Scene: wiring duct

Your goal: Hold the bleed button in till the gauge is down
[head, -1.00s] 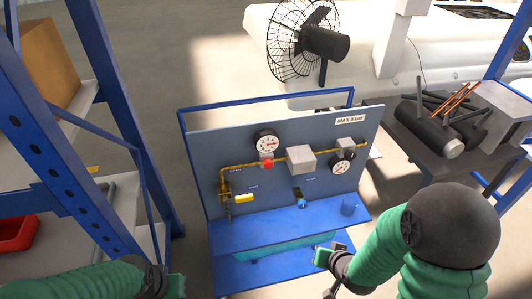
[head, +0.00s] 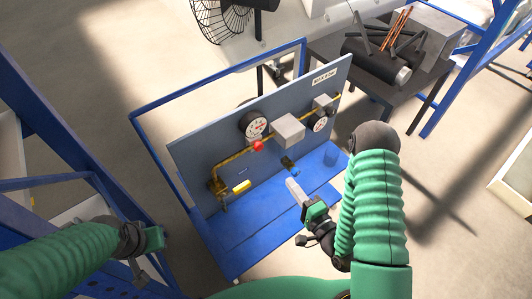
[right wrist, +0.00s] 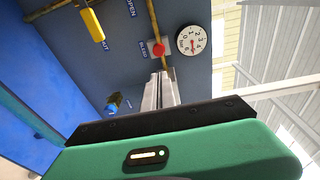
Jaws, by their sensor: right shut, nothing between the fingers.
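The red bleed button (head: 258,145) sits on a grey block on the blue-grey panel, just below a round white gauge (head: 256,125). In the right wrist view the button (right wrist: 158,50) is beside the word BLEED, and the gauge (right wrist: 193,40) is right of it; its needle is too small to read surely. My right gripper (head: 291,182) is shut and empty, in front of the panel, below and right of the button. In the right wrist view its fingertips (right wrist: 161,76) point towards the button and appear apart from it. My left gripper (head: 155,238) is at the lower left, away from the panel.
A yellow handle (head: 241,187) is low on the panel's left, and a second gauge (head: 320,124) is on its right. A blue shelf (head: 250,229) juts out below. A blue rack (head: 50,185) stands left. A dark table (head: 348,61) holds tools behind.

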